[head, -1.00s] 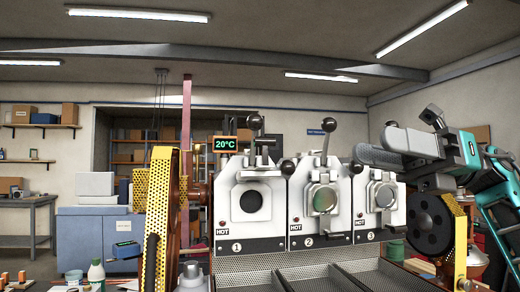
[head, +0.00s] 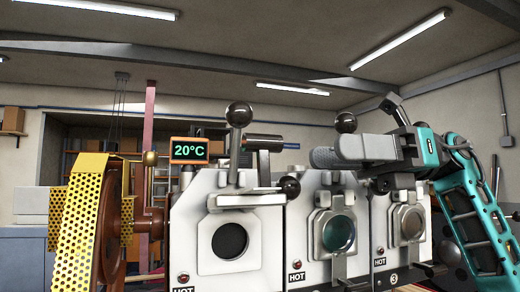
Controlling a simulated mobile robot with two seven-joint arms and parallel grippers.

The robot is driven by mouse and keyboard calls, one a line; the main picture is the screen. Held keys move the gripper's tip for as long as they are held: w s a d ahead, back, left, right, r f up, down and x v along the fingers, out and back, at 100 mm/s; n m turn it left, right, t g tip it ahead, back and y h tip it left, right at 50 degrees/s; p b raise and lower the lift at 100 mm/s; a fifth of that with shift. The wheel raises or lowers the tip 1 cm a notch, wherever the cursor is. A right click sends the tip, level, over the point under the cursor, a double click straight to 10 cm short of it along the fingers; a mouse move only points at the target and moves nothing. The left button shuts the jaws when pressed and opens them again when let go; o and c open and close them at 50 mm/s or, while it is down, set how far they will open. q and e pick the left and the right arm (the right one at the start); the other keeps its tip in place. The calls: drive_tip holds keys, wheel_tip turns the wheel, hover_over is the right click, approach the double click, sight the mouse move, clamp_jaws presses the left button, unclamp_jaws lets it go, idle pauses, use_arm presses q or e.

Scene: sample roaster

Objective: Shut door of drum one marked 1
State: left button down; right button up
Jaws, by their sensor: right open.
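Drum one (head: 210,262) is the leftmost white housing of the roaster, its number now below the picture. Its round dark mouth (head: 230,241) is uncovered. Its door (head: 247,200) appears swung up above the mouth, seen nearly edge-on, with a lever and black ball knob (head: 239,114) standing up and a grey cylinder (head: 263,142) beside it. My right gripper (head: 335,154) is open and empty, pointing left at the height of drum two's top, right of the raised door and apart from it. My left gripper is out of view.
Drum two (head: 338,233) and drum three (head: 407,222) stand to the right with round glass fronts. A black knob (head: 291,187) sits at drum one's right edge. A yellow perforated guard (head: 78,230) and a 20°C display (head: 189,150) are at left.

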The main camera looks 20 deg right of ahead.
sight(262, 149)
drive_tip(key=a+p, duration=0.1)
drive_tip(key=a, duration=0.9)
drive_tip(key=shift+s+a, duration=0.1)
clamp_jaws()
